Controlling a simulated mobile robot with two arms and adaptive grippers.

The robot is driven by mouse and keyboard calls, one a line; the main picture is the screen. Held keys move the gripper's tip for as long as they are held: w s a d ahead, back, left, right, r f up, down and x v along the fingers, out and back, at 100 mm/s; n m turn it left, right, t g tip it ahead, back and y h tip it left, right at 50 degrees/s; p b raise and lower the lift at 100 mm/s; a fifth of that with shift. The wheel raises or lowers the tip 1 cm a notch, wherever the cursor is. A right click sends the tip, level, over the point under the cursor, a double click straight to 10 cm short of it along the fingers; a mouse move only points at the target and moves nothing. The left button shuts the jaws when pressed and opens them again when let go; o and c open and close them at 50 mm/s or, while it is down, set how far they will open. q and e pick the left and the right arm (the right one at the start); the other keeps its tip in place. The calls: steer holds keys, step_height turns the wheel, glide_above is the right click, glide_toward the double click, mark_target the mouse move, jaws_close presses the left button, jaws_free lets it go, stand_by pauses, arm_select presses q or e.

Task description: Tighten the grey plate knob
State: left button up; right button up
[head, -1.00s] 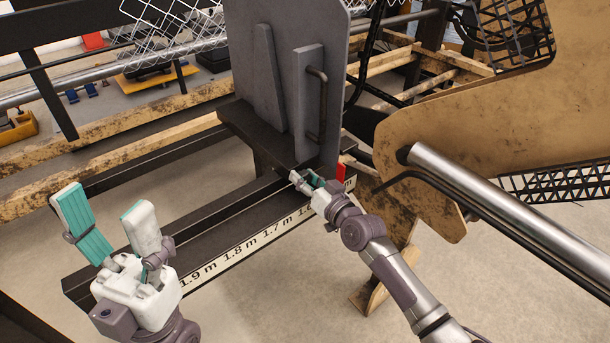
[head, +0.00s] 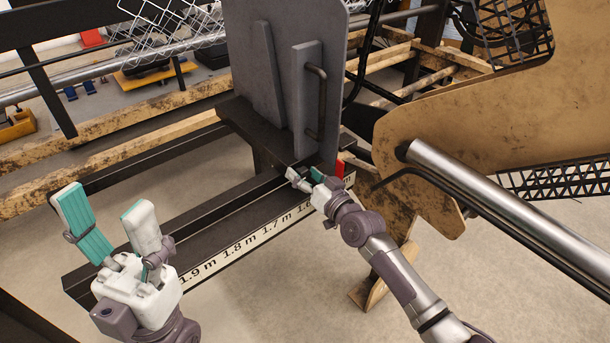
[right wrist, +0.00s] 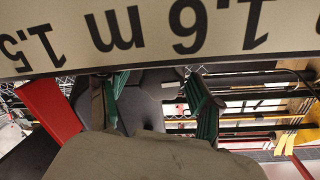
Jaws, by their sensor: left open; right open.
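The upright grey plate (head: 275,75) stands on a dark beam in the middle of the head view, with a bar handle (head: 316,105) on its face. I cannot make out its knob in the head view; my right gripper covers the area near the plate's foot. My right gripper (head: 305,178) is at that foot, above the ruler beam. In the right wrist view its two teal-padded fingers (right wrist: 155,98) are apart, with a dark grey shape beyond them that I cannot identify for sure. My left gripper (head: 105,205) is open and empty, fingers up, at the lower left.
A ruler strip (head: 240,245) with metre marks runs along the front beam; it fills the top of the right wrist view. A red marker (head: 340,168) sits just right of the right gripper. A large tan panel (head: 480,120) and a metal tube (head: 500,210) occupy the right.

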steer(key=shift+s, duration=0.1)
steer(key=v, duration=1.2)
steer(key=shift+r, duration=0.1)
